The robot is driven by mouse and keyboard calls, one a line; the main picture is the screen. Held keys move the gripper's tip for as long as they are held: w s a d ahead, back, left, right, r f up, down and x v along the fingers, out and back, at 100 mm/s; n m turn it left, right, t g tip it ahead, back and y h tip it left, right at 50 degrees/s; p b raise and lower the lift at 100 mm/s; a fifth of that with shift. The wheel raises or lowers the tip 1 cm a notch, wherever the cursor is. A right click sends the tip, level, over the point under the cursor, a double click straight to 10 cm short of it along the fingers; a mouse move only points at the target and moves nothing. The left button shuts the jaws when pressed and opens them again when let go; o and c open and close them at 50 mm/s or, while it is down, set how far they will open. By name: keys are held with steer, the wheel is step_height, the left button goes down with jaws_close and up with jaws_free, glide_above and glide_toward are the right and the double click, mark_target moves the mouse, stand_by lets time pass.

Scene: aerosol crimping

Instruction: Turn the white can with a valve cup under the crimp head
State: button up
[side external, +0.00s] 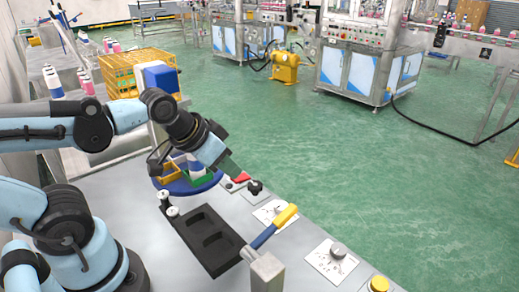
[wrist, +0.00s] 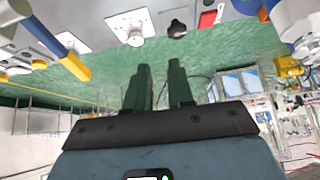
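My gripper (side external: 238,176) hangs above the bench beside a round blue turntable (side external: 178,188). In the wrist view its two dark green fingers (wrist: 162,88) are apart with nothing between them. A white and blue can (side external: 195,166) stands on the turntable, partly hidden behind my wrist; I cannot make out its valve cup. A white rounded body (wrist: 297,20) is cut off at the top right of the wrist view, and I cannot tell whether it is the can. A blue and white machine head (side external: 158,78) rises behind my arm; its lower part is hidden.
A black tray (side external: 203,243) with empty recesses lies on the bench. A lever with a yellow grip (side external: 287,215), black knob (side external: 255,187) and round dial (side external: 337,251) stand right of it. A yellow crate (side external: 122,70) stands behind. Green floor lies beyond the bench.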

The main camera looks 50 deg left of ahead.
steer(key=shift+o, duration=1.2)
steer(key=shift+w+a+r+m+g, duration=0.1)
steer(key=shift+w+r+m+g, duration=0.25)
steer(key=shift+m, duration=0.35)
steer(key=o, duration=0.6)
steer(key=w+m+g, duration=0.1)
steer(key=m, duration=0.1)
steer(key=w+a+r+m, duration=0.1)
steer(key=m, duration=0.2)
steer(key=w+m+g, duration=0.1)
steer(key=w+m, duration=0.1)
steer(key=shift+w+a+r+m+g, duration=0.1)
steer(key=shift+a+r+m+g, duration=0.15)
steer(key=shift+m+g, duration=0.15)
steer(key=shift+c, duration=0.2)
steer(key=m+g, duration=0.4)
steer(key=m, duration=0.6)
glide_above(255, 183)
steer(key=f, duration=0.2)
steer(key=shift+m+t, duration=0.25)
steer(key=shift+m, duration=0.05)
step_height(255, 183, down, 12)
steer(key=shift+r, duration=0.15)
steer(key=c, duration=1.1)
